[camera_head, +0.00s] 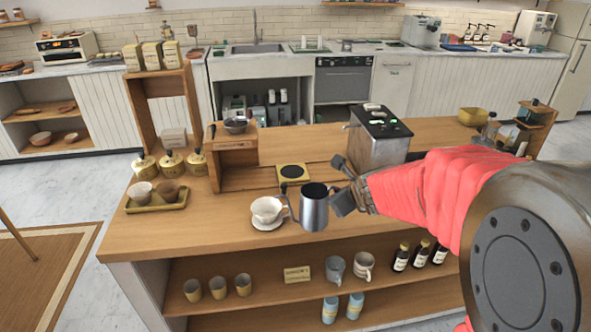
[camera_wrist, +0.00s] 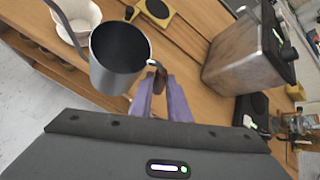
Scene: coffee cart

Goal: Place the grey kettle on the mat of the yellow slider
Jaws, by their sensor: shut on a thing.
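The grey kettle (camera_head: 314,210) is upright near the counter's front edge, with its thin spout toward the left. I cannot tell whether its base touches the counter. My gripper (camera_head: 346,192) is at its right side. In the wrist view my gripper (camera_wrist: 160,82) is shut on the handle of the kettle (camera_wrist: 112,68), whose open top shows a dark, empty-looking inside. The yellow slider (camera_head: 281,181) lies on the counter behind the kettle, with a round black mat (camera_head: 292,171) on it. The yellow slider also shows in the wrist view (camera_wrist: 168,17); nothing stands on its mat.
A white cup (camera_head: 266,207) on a saucer (camera_head: 266,225) stands close left of the kettle, near the spout. A metal machine (camera_head: 372,144) stands behind right. A wooden stand (camera_head: 232,158) is left of the slider. A tray with cups (camera_head: 157,208) is farther left.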

